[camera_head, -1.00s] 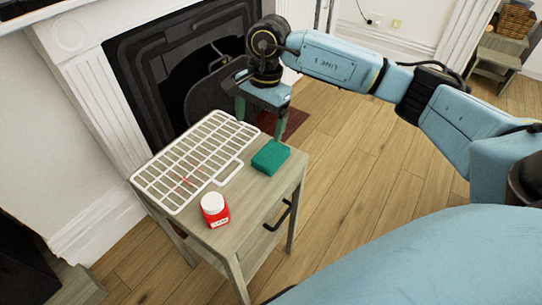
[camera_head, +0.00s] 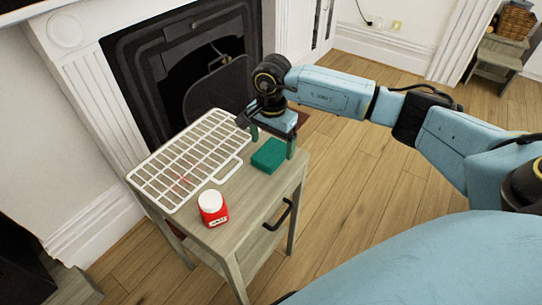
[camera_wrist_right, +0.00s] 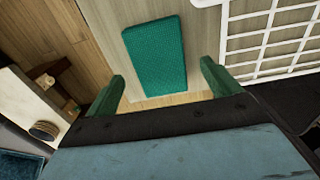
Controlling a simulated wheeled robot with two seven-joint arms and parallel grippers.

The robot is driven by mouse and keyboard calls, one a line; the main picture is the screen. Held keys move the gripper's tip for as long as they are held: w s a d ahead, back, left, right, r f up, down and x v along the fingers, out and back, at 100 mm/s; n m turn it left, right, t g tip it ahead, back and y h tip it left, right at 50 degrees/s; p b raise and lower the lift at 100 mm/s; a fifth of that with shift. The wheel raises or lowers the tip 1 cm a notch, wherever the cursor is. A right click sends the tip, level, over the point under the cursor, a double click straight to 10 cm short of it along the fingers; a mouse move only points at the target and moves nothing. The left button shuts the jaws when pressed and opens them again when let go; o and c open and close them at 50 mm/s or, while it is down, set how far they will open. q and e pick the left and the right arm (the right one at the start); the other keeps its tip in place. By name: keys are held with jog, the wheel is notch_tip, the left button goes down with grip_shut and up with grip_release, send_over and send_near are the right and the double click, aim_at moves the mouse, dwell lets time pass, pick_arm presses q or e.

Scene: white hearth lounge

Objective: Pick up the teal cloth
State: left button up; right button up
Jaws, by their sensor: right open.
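The teal cloth (camera_head: 269,156) is a folded, thick rectangular block lying flat on the small wooden table (camera_head: 238,213), near its right edge. It also shows in the right wrist view (camera_wrist_right: 155,54), ahead of the fingertips and between their lines. My right gripper (camera_head: 272,142) is open with green fingers, at the far side of the cloth and close above it. In the right wrist view the open fingers (camera_wrist_right: 165,85) are spread wider than the cloth, with nothing between them. My left gripper is not in view.
A white wire rack (camera_head: 170,180) lies on the table left of the cloth. A black fireplace (camera_head: 165,60) is behind. Open wooden floor (camera_head: 370,190) is at the right.

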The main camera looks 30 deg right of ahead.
aim_at(272, 150)
jog(key=shift+f, duration=1.15)
jog(key=c, duration=1.1)
jog(key=shift+r, duration=0.25)
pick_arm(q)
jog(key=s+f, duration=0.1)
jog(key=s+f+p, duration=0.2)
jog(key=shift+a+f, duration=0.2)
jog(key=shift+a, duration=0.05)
pick_arm(e)
notch_tip(272, 150, up, 10)
jog(key=shift+f, duration=0.2)
